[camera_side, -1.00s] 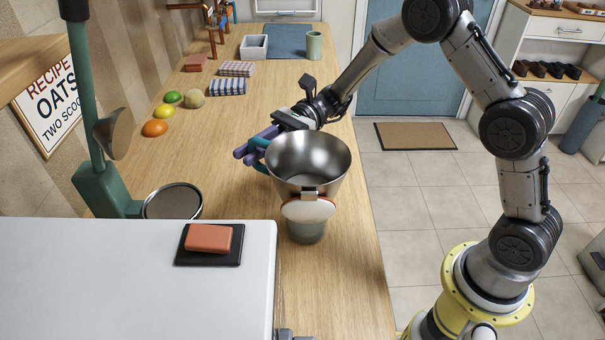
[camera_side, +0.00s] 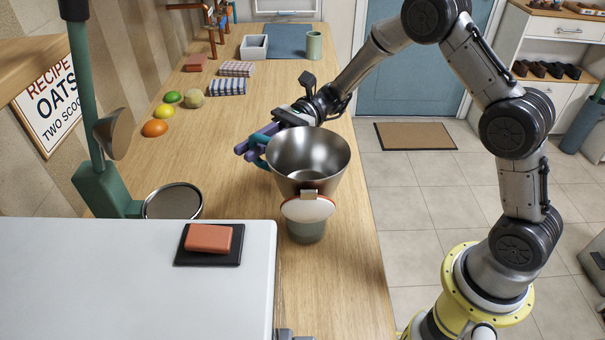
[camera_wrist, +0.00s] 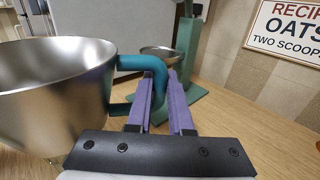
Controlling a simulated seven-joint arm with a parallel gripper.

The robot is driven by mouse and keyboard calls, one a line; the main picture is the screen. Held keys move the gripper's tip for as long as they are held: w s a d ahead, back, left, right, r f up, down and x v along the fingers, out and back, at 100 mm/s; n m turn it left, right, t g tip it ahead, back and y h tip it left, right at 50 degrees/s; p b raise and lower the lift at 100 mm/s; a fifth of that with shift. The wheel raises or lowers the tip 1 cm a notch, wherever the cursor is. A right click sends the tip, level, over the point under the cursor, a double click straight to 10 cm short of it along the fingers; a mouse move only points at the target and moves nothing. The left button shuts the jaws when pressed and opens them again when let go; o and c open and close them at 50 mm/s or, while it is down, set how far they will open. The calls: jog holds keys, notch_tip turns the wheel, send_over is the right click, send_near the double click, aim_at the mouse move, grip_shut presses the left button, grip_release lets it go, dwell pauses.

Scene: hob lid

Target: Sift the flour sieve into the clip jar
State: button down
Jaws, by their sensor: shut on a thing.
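The flour sieve is a metal cup (camera_side: 310,155) with a teal handle (camera_side: 256,150). It is roughly upright in the side view, above the clip jar. My gripper (camera_side: 252,146) has purple fingers shut on the handle; in the wrist view my gripper (camera_wrist: 166,105) holds the teal handle (camera_wrist: 140,64) with the metal cup (camera_wrist: 50,90) to its left. The clip jar (camera_side: 306,229) stands on the counter, with its round pale lid (camera_side: 308,209) tilted up at the front below the sieve. The jar's mouth is hidden, and I cannot tell whether flour is falling.
A white hob lid (camera_side: 130,280) with an orange sponge (camera_side: 209,238) on a black pad is at the front left. A green scale (camera_side: 105,190) with a round pan (camera_side: 172,201) stands left. Fruit (camera_side: 155,128) and folded cloths (camera_side: 228,87) lie farther back. Counter between is clear.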

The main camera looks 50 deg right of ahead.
jog(key=shift+r, duration=2.55)
jog(key=shift+w+f, duration=0.1)
